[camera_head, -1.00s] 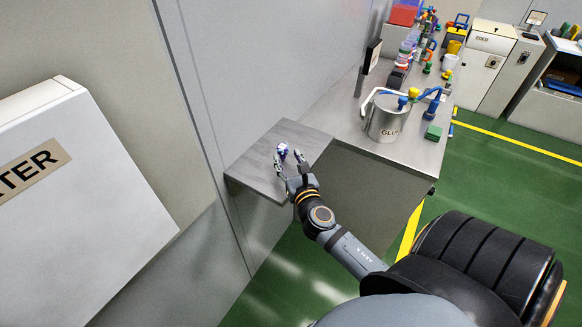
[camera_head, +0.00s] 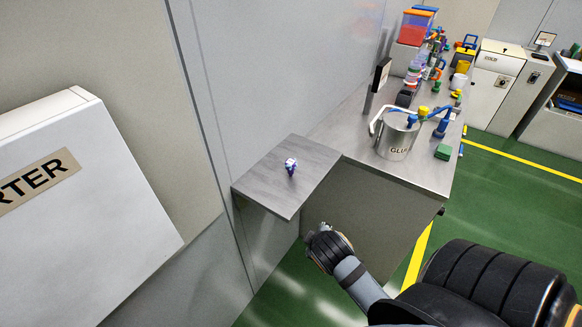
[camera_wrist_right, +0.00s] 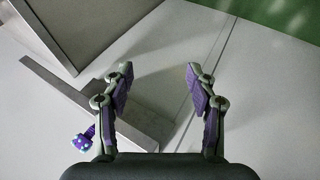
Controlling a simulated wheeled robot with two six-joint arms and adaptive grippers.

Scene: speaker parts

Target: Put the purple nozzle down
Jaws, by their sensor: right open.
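The purple nozzle (camera_head: 290,166), with white and blue on it, stands on the small grey shelf (camera_head: 268,180) by the wall. In the right wrist view the nozzle (camera_wrist_right: 83,139) shows at the lower left, beyond the shelf edge (camera_wrist_right: 95,100) and apart from my fingers. My right gripper (camera_wrist_right: 157,78) is open with nothing between its fingers. In the head view my right arm hangs in front of and below the shelf, and its fingers are mostly hidden. My left gripper is not in view.
A metal glue pot (camera_head: 397,138) stands on the workbench (camera_head: 420,172) right of the shelf. A white box (camera_head: 80,200) juts out at the left. The shelf around the nozzle is clear.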

